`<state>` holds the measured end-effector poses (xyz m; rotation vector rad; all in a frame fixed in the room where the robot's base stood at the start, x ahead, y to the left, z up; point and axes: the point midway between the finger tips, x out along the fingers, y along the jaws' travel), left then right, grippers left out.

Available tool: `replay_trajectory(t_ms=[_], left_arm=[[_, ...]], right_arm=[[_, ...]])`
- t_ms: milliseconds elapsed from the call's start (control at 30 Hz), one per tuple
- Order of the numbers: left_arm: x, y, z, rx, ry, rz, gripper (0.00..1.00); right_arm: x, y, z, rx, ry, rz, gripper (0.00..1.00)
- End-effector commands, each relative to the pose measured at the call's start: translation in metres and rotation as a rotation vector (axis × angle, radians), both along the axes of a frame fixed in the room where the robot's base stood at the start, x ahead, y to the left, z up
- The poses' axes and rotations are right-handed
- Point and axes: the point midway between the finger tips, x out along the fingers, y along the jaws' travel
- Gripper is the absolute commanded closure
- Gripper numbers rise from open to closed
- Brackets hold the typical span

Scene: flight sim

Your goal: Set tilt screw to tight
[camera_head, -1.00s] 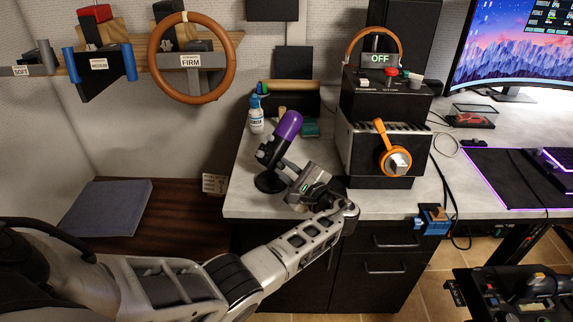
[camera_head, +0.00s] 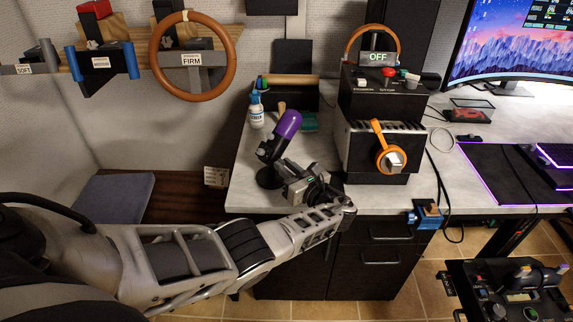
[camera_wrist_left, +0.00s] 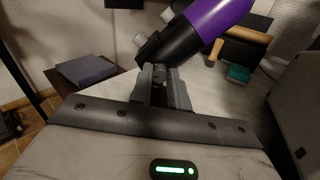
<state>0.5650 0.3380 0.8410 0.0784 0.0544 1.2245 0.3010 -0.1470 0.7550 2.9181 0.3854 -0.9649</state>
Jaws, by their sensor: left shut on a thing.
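A purple and black microphone (camera_head: 287,125) leans on its dark round stand (camera_head: 270,178) near the left front of the desk. It also fills the top of the left wrist view (camera_wrist_left: 205,28). Pale knobs (camera_wrist_left: 139,40) stand out from its black mount. My left gripper (camera_head: 286,172) is at the stand, just below and right of the microphone. In the left wrist view its fingers (camera_wrist_left: 160,78) are close together under the mount, shut on a small dark part at the joint, which I take to be the tilt screw. The fingers hide most of it. My right gripper is out of view.
A black box with an orange lever (camera_head: 388,155) stands right of my left gripper. A white bottle (camera_head: 256,108) and a wooden-handled brush (camera_head: 295,80) are behind the microphone. A control panel (camera_head: 515,300) is at lower right.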

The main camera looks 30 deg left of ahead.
Motion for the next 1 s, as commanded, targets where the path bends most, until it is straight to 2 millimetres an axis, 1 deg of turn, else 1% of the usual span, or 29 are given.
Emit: replay_trajectory(t_ms=[100,300,867,900,933,967,1000], left_arm=[[-0.0002,-0.0001,0.0002,0.02,0.06,0.0,1.0],[-0.0001,0.0,-0.0001,0.042,0.119,0.001,1.0],[-0.0002,-0.0001,-0.0008,0.051,0.143,0.0,1.0],[-0.0002,-0.0001,-0.0008,0.051,0.143,0.0,0.72],[-0.0002,-0.0001,-0.0008,0.051,0.143,0.0,0.63],[-0.0002,-0.0001,-0.0008,0.051,0.143,0.0,0.61],[-0.0002,-0.0001,-0.0007,0.05,0.142,0.0,0.61]], right_arm=[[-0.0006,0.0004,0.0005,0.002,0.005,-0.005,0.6],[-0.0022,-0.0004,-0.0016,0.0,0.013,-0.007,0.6],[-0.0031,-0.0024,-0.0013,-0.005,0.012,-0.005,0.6],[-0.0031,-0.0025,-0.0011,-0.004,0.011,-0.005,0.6],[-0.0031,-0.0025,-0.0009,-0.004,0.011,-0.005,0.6],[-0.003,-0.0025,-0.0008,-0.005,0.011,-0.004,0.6],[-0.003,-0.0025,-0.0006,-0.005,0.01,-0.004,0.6]])
